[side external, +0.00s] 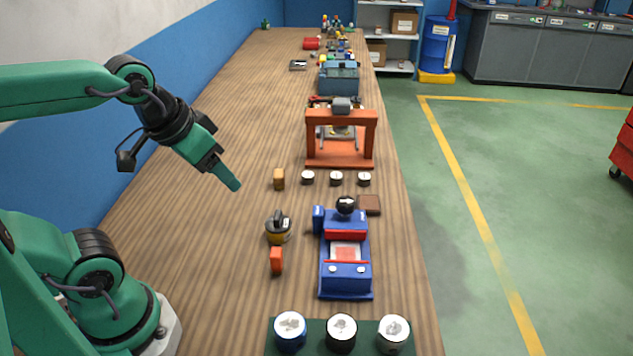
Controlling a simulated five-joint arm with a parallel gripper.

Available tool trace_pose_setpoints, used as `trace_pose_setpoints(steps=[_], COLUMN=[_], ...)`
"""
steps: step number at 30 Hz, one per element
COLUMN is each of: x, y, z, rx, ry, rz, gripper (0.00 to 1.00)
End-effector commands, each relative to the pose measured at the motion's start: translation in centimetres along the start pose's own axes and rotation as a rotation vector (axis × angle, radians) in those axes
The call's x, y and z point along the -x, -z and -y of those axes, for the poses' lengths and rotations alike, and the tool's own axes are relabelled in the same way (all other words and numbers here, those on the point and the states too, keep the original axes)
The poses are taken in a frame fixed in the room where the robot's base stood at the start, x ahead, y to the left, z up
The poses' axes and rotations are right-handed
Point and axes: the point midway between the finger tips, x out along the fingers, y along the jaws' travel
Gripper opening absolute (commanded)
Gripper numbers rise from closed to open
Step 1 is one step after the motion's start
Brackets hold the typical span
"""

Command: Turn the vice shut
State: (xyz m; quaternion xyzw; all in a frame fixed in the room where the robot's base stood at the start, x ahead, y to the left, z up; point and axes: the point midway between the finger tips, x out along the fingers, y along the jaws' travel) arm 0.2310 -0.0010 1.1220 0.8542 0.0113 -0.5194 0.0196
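The blue vice (346,277) stands on the wooden bench, right of the middle of the picture. It has red strips and a pale and red pad between its two blue blocks. A round black knob (346,204) sits at its far end. I cannot tell how wide the gap between its jaws is. My gripper (231,182) hangs above the bench, to the left of the vice and apart from it, pointing down and right. Its fingers look like one green piece from this side, and nothing shows in them.
An orange block (276,260) and a yellow-black round item (279,230) stand left of the vice. A tan block (279,179), small white-topped cups (336,178) and an orange press frame (340,160) stand beyond. Larger cans (341,331) stand in front. The bench's left side is clear.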

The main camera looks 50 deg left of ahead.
Motion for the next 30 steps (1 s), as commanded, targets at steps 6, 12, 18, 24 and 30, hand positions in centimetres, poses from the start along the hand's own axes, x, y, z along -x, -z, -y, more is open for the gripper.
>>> trace_pose_setpoints(steps=[6, 12, 18, 24, 30], x=[-0.4, -1.4, -3.1, -5.4, -8.4], y=[2.5, 5.7, 8.8, 11.7, 14.3], z=[-0.3, -0.8, -1.4, -2.0, -2.7], rx=[0.138, 0.325, 0.514, 0.702, 0.888], ry=[0.002, 0.016, 0.042, 0.080, 0.131], rz=[0.048, 0.108, 0.164, 0.216, 0.265], gripper=[0.62, 0.62, 0.62, 0.62, 0.62])
